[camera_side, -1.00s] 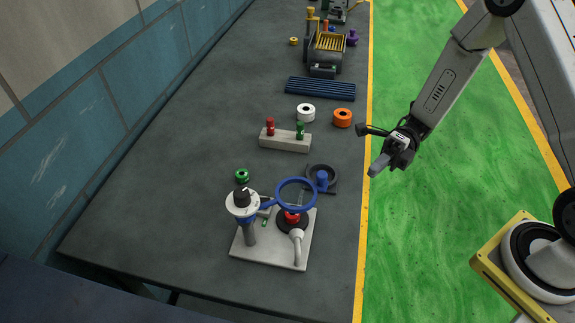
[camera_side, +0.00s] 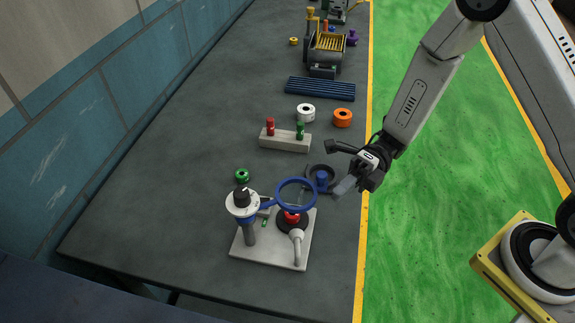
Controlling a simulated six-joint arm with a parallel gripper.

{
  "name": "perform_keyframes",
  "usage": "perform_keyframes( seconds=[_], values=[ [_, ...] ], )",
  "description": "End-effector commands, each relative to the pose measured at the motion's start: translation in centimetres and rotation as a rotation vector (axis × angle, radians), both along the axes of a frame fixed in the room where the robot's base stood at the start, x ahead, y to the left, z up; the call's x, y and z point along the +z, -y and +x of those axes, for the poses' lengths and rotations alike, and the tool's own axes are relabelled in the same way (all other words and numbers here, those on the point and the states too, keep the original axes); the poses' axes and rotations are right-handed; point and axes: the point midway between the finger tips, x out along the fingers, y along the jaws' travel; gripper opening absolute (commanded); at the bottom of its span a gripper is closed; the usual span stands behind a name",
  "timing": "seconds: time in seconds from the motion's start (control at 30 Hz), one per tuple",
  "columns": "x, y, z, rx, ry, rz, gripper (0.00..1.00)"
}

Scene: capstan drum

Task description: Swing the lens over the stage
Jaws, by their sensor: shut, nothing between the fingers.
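The lens is a blue ring (camera_side: 278,206) on a short blue arm, reaching right from a post with a white dial and black knob (camera_side: 242,198). The post stands on a white base plate (camera_side: 275,262) near the front of the table. The stage, a dark round disc (camera_side: 284,227) with a red piece (camera_side: 291,217) on it, sits on the plate. From this angle the ring overlaps the stage's back part; I cannot tell whether it is directly above it. My gripper (camera_side: 342,188) is shut and empty, right of the ring and apart from it.
A dark round part with a blue piece (camera_side: 321,181) lies behind the ring, close to my gripper. A pale block with red and green pegs (camera_side: 285,142), a green roll (camera_side: 242,175), white roll (camera_side: 306,112) and orange roll (camera_side: 343,117) stand farther back. The table's left is clear.

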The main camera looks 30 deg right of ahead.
Motion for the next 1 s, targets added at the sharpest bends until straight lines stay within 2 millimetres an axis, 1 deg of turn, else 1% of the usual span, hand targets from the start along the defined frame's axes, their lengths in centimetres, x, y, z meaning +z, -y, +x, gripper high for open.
perform_keyframes(
  seconds=[0.1,0.2,0.4,0.77,0.87,1.0],
  values=[
    [0.0,0.2,1.2,0.0,0.0,0.0,0.0],
    [0.0,0.3,1.8,0.0,-0.001,0.0,0.0],
    [0.0,0.4,2.4,0.001,-0.002,0.0,0.0],
    [0.0,0.4,2.5,0.001,-0.002,0.0,0.0],
    [0.0,0.5,3.0,0.0,-0.001,0.0,0.0],
    [0.0,0.7,4.3,0.0,0.0,0.001,0.0]
  ],
)
